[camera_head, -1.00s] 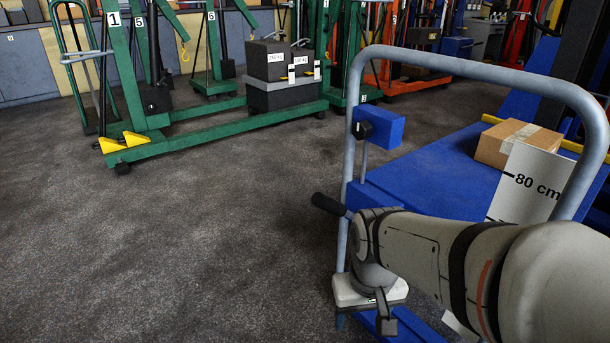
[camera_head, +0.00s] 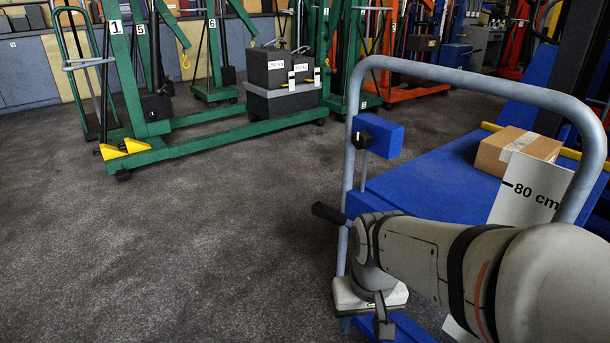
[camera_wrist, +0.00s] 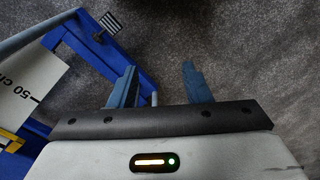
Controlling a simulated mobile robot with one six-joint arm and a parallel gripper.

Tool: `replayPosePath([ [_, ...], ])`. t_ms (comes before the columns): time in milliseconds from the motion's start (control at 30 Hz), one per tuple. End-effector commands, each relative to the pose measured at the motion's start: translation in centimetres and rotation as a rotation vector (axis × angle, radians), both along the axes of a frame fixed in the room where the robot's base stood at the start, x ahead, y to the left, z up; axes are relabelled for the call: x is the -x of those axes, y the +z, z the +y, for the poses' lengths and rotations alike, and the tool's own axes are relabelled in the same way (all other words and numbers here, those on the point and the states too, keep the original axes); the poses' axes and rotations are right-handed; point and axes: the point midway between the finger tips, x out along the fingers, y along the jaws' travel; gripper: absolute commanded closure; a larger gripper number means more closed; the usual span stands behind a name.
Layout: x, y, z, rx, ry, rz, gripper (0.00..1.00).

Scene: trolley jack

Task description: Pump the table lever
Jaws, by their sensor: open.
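The lift table has a blue platform (camera_head: 440,185) and a grey tube handle (camera_head: 480,78). A black grip (camera_head: 329,213) sticks out to the left beside the handle's near upright, just above my gripper's body. In the wrist view a black-and-white striped pad (camera_wrist: 109,23) sits at the corner of a blue frame (camera_wrist: 85,35). I cannot tell which of these is the pump lever. My gripper (camera_wrist: 160,80) is open and empty, with floor between its fingers. Its left finger overlaps the blue frame in the picture; contact is unclear.
A cardboard box (camera_head: 517,150) stands on the platform beside a white height scale (camera_head: 528,188). A blue block with a black knob (camera_head: 362,140) is on the handle upright. Green hoists (camera_head: 200,140) with dark weights (camera_head: 280,70) stand at the back. Floor at left is clear.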

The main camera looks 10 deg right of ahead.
Motion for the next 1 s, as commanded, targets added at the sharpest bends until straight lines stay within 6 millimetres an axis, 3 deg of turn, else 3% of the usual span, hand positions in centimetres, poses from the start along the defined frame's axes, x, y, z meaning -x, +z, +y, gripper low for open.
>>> replayPosePath([
  [500, -7.4, 14.4, -0.6, -0.052, -0.509, -0.032, 0.99],
  [800, -12.1, 22.0, -1.2, -0.093, -0.836, -0.050, 1.00],
  [1000, -14.7, 25.8, -1.6, -0.120, -1.021, -0.058, 1.00],
])
